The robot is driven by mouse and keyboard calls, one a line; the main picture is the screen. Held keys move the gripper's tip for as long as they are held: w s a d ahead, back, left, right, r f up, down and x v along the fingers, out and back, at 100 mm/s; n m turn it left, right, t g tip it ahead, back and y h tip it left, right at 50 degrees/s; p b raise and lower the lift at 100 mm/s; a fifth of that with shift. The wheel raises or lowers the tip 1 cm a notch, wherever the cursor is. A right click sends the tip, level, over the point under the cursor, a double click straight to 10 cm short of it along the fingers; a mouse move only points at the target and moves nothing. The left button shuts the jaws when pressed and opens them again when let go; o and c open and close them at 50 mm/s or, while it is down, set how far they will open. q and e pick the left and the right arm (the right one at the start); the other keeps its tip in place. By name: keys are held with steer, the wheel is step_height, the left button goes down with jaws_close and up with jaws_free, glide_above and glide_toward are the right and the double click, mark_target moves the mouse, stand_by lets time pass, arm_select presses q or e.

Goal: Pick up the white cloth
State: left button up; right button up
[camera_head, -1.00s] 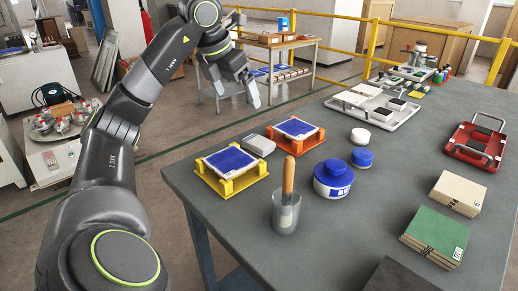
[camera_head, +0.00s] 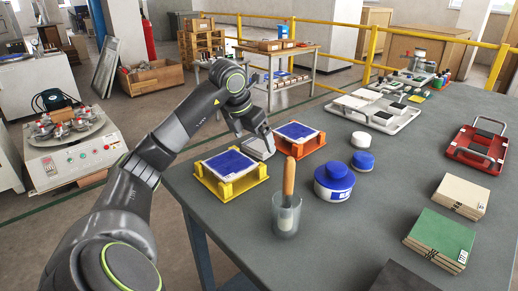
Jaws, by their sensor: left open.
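The white cloth (camera_head: 259,152) is a small, pale grey-white folded pad on the dark table. It lies between the yellow stand (camera_head: 230,186) and the orange stand (camera_head: 312,143), each bearing a blue-topped tile. My left gripper (camera_head: 261,139) is open, with its fingers pointing down at the cloth. Its fingers and wrist hide the far part of the cloth. I cannot tell whether the fingertips touch the cloth. My right gripper is not in view.
A clear beaker (camera_head: 286,219) with a wooden-handled tool stands near the front. A blue-lidded jar (camera_head: 333,183) and two small round containers stand right of the stands. A white tray (camera_head: 374,121) lies behind. The middle right of the table (camera_head: 405,165) is clear.

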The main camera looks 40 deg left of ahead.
mark_target(255, 147)
arm_select(q)
steer(key=shift+x, duration=1.15)
steer(key=shift+f, duration=0.1)
steer(key=c, duration=1)
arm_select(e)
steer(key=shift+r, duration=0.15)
arm_select(q)
steer(key=shift+r, duration=0.35)
step_height(255, 147, up, 8)
steer(key=shift+f+p, duration=0.1)
steer(key=shift+p, duration=0.45)
steer(key=shift+r, duration=0.8)
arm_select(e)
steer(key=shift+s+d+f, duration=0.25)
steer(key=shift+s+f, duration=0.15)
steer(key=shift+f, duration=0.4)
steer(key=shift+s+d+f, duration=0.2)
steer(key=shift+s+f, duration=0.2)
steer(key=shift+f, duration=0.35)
